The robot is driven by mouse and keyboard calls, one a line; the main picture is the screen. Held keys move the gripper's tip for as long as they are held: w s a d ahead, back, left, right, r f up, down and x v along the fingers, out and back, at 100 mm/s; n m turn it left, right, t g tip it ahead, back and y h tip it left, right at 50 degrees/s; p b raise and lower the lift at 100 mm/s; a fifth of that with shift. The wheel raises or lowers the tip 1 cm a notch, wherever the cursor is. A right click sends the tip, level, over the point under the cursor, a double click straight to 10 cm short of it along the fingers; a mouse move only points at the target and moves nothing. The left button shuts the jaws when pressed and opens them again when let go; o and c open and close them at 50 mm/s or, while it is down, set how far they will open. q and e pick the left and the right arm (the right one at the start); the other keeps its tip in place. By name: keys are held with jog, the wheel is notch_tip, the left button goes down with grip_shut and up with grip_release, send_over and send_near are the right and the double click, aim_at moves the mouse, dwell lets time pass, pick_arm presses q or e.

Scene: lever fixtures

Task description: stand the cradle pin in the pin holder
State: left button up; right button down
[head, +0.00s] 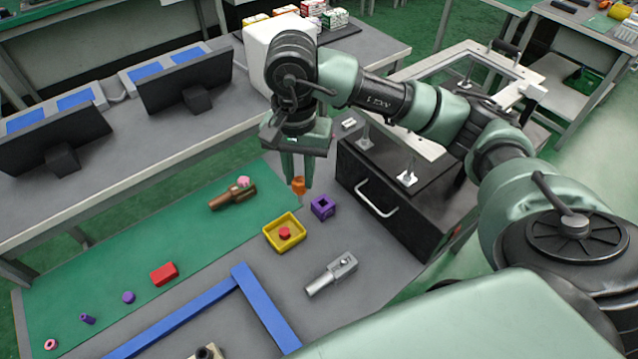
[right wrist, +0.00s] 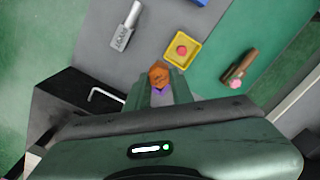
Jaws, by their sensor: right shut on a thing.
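The orange piece, which looks like the cradle pin (head: 299,186), is held between the fingertips of my right gripper (head: 297,181). In the right wrist view the orange pin (right wrist: 158,74) shows between the two fingers. The purple square block with an opening in its top, apparently the pin holder (head: 323,207), stands on the grey table just right of the pin. In the right wrist view the holder (right wrist: 161,89) is mostly hidden behind the pin and fingers. The pin appears to hang above the table, apart from the holder. My left gripper is not in view.
A yellow tray (head: 270,242) with a red piece is close by. A grey metal fixture (head: 331,274), a brown fixture (head: 232,196) and a red block (head: 164,274) lie around. A black box with a handle (head: 377,198) stands at right. Blue bars (head: 262,305) lie in front.

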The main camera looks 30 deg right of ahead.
jog(key=w+d+f+m, duration=0.1)
jog(key=w+d+m, duration=0.3)
jog(key=m, duration=0.5)
jog(key=w+d+m, duration=0.3)
jog(key=d+m, duration=0.4)
jog(key=m, duration=0.2)
jog(key=shift+m, duration=0.3)
notch_tip(320, 180, down, 20)
jog(key=shift+s+a+f+b, duration=0.1)
jog(key=shift+a+b, duration=0.05)
jog(key=shift+b, duration=0.25)
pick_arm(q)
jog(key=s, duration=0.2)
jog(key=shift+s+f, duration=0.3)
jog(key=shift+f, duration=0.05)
